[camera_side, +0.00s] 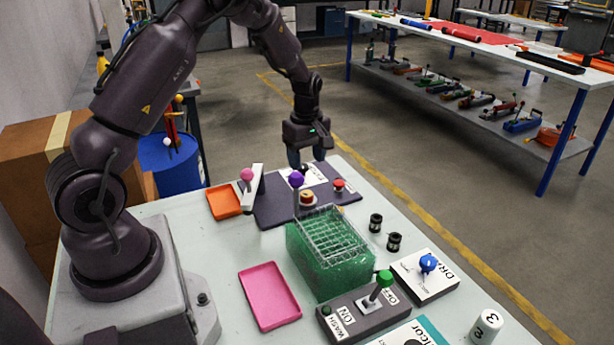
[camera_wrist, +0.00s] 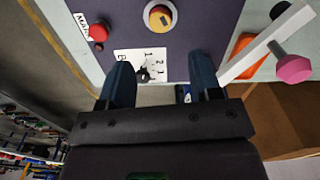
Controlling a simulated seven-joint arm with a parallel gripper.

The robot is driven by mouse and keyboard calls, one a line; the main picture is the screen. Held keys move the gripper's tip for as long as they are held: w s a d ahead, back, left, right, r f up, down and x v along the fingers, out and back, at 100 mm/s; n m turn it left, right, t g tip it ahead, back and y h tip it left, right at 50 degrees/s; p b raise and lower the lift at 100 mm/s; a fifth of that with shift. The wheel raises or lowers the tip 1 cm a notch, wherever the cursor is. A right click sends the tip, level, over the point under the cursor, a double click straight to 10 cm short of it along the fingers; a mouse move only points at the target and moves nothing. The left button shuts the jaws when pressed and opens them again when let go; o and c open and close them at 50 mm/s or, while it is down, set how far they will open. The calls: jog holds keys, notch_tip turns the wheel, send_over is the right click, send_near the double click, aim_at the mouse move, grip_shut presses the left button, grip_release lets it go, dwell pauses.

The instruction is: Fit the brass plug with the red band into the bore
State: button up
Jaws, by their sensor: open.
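I cannot make out a brass plug with a red band for certain. A small round yellow piece with a red rim (camera_side: 307,198) stands on the dark panel (camera_side: 268,208); it also shows at the top of the wrist view (camera_wrist: 160,18), and I cannot tell whether it is a plug or a control. No bore can be picked out. My gripper (camera_side: 307,162) is open and empty, pointing down above the panel's far edge. In the wrist view its two blue-grey fingers (camera_wrist: 160,75) stand apart, with a black knob (camera_wrist: 143,74) on a numbered white plate visible between them.
A red button (camera_side: 339,185), a purple-knobbed stick (camera_side: 296,180) and a white bar (camera_side: 255,188) stand near my gripper. A green rack (camera_side: 322,275), a pink tray (camera_side: 269,296), an orange tray (camera_side: 223,201) and two black cylinders (camera_side: 375,223) share the table.

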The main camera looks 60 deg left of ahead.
jog(key=s+d+r+m+t, duration=0.1)
jog(key=s+d+r+m, duration=0.25)
jog(key=d+r, duration=0.4)
jog(key=s+d+r+m+t, duration=0.2)
jog(key=d+r+m, duration=0.25)
jog(key=r, duration=0.55)
jog(key=s+d+r+m+t, duration=0.1)
jog(key=s+d+r+m, duration=0.1)
jog(key=s+d+m, duration=0.2)
jog(key=s+d+r+m+t, duration=0.1)
jog(key=s+d+r+m, duration=0.1)
jog(key=s+d+m, duration=0.2)
jog(key=s+m, duration=0.3)
jog(key=s, duration=0.3)
jog(key=shift+s+r+t, duration=0.2)
jog(key=shift+r+t, duration=0.1)
jog(key=shift+r, duration=0.1)
jog(key=shift+o, duration=0.2)
